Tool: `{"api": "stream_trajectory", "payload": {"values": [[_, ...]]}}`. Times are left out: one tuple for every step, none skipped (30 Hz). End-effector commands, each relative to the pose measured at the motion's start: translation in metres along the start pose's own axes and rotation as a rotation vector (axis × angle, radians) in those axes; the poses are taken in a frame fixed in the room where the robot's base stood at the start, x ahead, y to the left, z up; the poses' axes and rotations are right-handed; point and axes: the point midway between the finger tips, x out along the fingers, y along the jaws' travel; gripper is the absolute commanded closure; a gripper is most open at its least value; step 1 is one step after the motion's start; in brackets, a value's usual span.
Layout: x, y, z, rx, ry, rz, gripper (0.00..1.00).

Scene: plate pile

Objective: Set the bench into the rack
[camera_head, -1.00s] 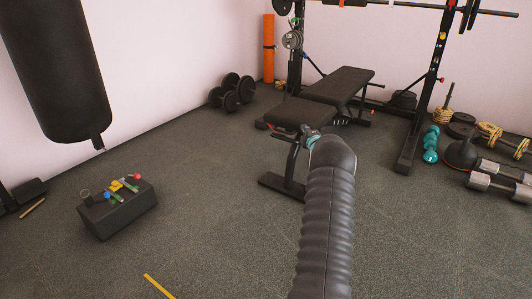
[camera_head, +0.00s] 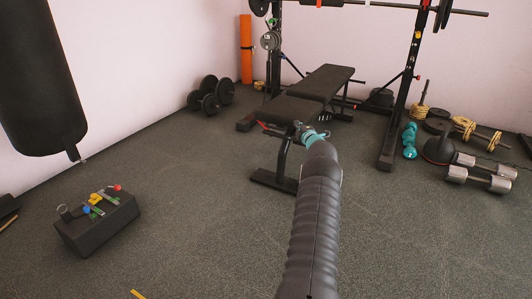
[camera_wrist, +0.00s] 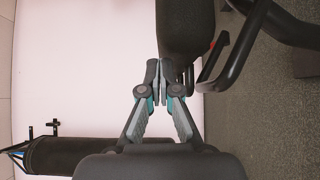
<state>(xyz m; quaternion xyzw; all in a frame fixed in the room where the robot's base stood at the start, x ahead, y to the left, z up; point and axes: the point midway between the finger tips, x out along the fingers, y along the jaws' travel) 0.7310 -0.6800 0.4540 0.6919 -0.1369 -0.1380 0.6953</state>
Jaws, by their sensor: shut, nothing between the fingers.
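The black padded bench (camera_head: 321,84) stands on dark legs, its far end reaching towards the rack and its near pad (camera_head: 290,111) facing me. The rack has a dark right upright (camera_head: 401,95) and a left upright (camera_head: 275,45), with a barbell across the top. My gripper (camera_head: 302,130) is at the bench's near end, partly hidden by my arm. In the wrist view my gripper (camera_wrist: 160,72) has its fingertips together with nothing held. There the bench pad (camera_wrist: 184,28) lies just beyond the tips; whether they touch it I cannot tell.
A black box (camera_head: 97,229) with small coloured items stands at left, below a hanging punching bag (camera_head: 38,80). Dumbbells (camera_head: 211,95) lie by the wall, and teal dumbbells (camera_head: 409,140), a kettlebell (camera_head: 438,149) and chrome dumbbells (camera_head: 480,178) at right. The front floor is mostly clear.

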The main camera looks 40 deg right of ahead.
Motion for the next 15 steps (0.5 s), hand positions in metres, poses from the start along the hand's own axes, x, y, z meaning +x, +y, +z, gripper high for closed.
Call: {"api": "stream_trajectory", "payload": {"values": [[0.001,0.012,0.009,-0.001,-0.022,0.012,1.00],[0.001,0.012,0.009,0.000,-0.021,0.012,1.00],[0.002,0.011,0.008,0.000,-0.020,0.012,1.00],[0.002,0.011,0.008,0.001,-0.019,0.012,1.00],[0.002,0.011,0.007,0.001,-0.019,0.012,1.00],[0.002,0.010,0.007,0.002,-0.019,0.011,1.00],[0.002,0.010,0.007,0.002,-0.019,0.011,1.00],[0.002,0.010,0.007,0.002,-0.019,0.011,1.00],[0.001,0.010,0.006,0.002,-0.018,0.012,1.00],[0.001,0.011,0.006,0.001,-0.019,0.012,1.00],[0.000,0.011,0.006,0.000,-0.019,0.012,1.00],[-0.002,0.011,0.005,0.000,-0.020,0.012,1.00],[-0.004,0.011,0.004,-0.001,-0.020,0.013,1.00],[-0.005,0.012,0.002,-0.002,-0.020,0.013,1.00],[-0.008,0.011,0.000,-0.004,-0.020,0.012,1.00]]}}
